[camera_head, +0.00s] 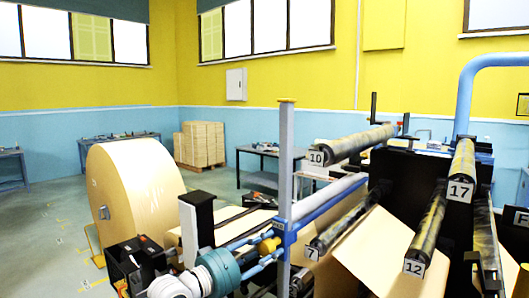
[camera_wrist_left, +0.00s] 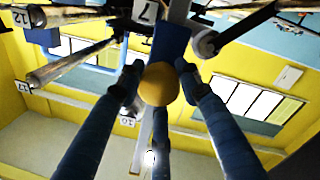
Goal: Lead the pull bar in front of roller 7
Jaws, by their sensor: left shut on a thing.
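My left gripper (camera_head: 262,246) comes in from the lower left. Its blue fingers are shut around a yellow knob (camera_head: 269,245), which also shows between the fingers in the left wrist view (camera_wrist_left: 158,84). The knob sits against a blue block (camera_head: 285,232) at a grey upright post. A pale and blue bar (camera_head: 332,195), apparently the pull bar, runs back to the right from the block. Roller 7 (camera_head: 342,222) is just right of the post, its end label facing me. The label 7 (camera_wrist_left: 148,10) shows at the wrist view's top. My right gripper is not in view.
Rollers 10 (camera_head: 350,143), 12 (camera_head: 428,225) and 17 (camera_head: 462,165) stick out from the machine. Kraft paper (camera_head: 375,245) hangs slanted between rollers 7 and 12. A big kraft roll (camera_head: 135,190) stands at left. The floor at far left is mostly clear.

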